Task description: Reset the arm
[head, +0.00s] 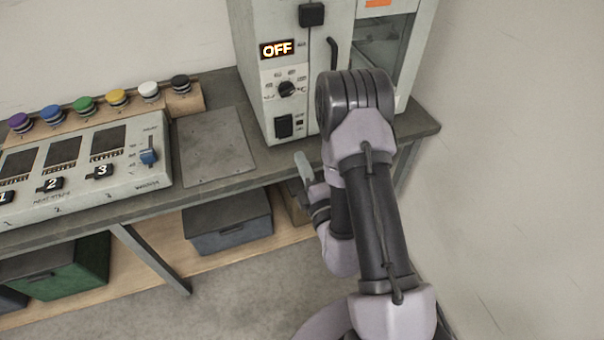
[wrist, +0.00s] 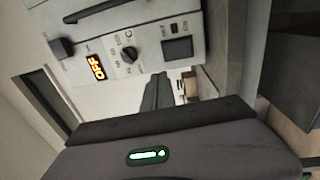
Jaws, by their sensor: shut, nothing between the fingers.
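My gripper (head: 302,166) is in front of the bench edge, just below the white cabinet, in the head view. Its finger part points up and looks shut and empty. My arm folds from the lower right up to a dark elbow joint and back down, covering part of the cabinet's front. In the wrist view my gripper (wrist: 157,92) shows as dark fingers above its grey body, which carries a green light. Nothing is seen between the fingers.
The white cabinet (head: 262,75) has an OFF display (head: 277,49), a dial (head: 287,88) and a black switch (head: 284,126). A control panel (head: 85,165) and several coloured buttons stand left. A bare metal plate (head: 212,146) lies between. Bins sit below the bench (head: 190,193).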

